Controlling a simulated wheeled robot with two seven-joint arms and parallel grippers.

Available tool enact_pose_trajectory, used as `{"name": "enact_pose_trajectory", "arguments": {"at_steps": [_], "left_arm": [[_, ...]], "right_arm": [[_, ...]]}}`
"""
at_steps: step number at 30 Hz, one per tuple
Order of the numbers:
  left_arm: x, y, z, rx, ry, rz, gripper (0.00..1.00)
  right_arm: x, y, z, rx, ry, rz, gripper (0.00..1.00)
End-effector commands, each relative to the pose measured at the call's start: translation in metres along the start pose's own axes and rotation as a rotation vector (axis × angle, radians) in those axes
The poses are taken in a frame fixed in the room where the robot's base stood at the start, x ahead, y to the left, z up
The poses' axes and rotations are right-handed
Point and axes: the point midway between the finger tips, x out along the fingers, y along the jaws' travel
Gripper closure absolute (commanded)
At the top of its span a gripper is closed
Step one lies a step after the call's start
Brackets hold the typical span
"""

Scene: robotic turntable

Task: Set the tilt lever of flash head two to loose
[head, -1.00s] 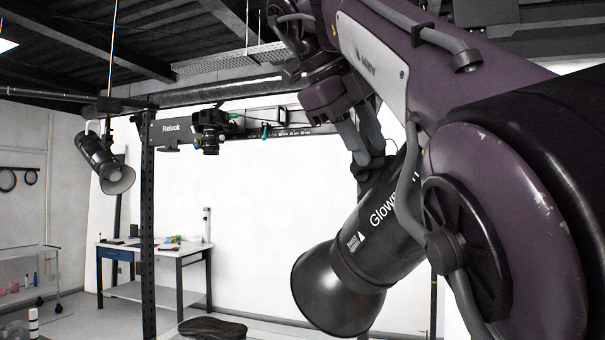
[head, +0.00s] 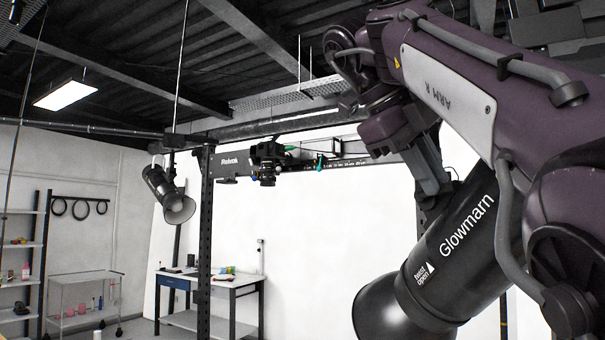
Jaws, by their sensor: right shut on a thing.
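A large black flash head (head: 455,245) marked "Glowmarn" hangs close by at the right, its wide mouth tilted down to the left. A second black flash head (head: 168,195) hangs farther off at the left. I can read no number on either. My right arm, purple, comes in from the right and bends over the near flash head. My right gripper (head: 433,183) points down at the upper back of this head and is shut on what looks like its tilt lever. The lever itself is hidden, so its setting cannot be told. My left gripper is out of view.
A rail (head: 340,167) carries a camera (head: 267,163) behind the flash heads, beside a dark upright post (head: 204,240). A workbench (head: 215,282) and a trolley (head: 85,305) stand far back. White backdrop lies behind.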

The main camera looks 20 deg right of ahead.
Motion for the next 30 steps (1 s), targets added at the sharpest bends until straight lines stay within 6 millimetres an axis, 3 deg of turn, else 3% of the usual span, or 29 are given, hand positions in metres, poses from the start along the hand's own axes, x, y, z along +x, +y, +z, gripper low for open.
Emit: {"name": "enact_pose_trajectory", "arguments": {"at_steps": [9,17,18,20,30], "left_arm": [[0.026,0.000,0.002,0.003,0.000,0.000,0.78],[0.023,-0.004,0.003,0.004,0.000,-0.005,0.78],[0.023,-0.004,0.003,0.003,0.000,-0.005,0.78],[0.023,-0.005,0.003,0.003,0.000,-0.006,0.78],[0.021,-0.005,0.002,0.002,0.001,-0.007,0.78]], "right_arm": [[0.007,0.005,-0.004,0.070,-0.093,-0.004,1.00],[0.005,0.003,-0.003,0.075,-0.100,-0.003,1.00],[0.005,0.003,-0.003,0.074,-0.100,-0.003,0.85],[0.005,0.003,-0.003,0.074,-0.100,-0.003,0.78],[-0.001,0.002,-0.004,0.074,-0.100,-0.004,0.78]]}}
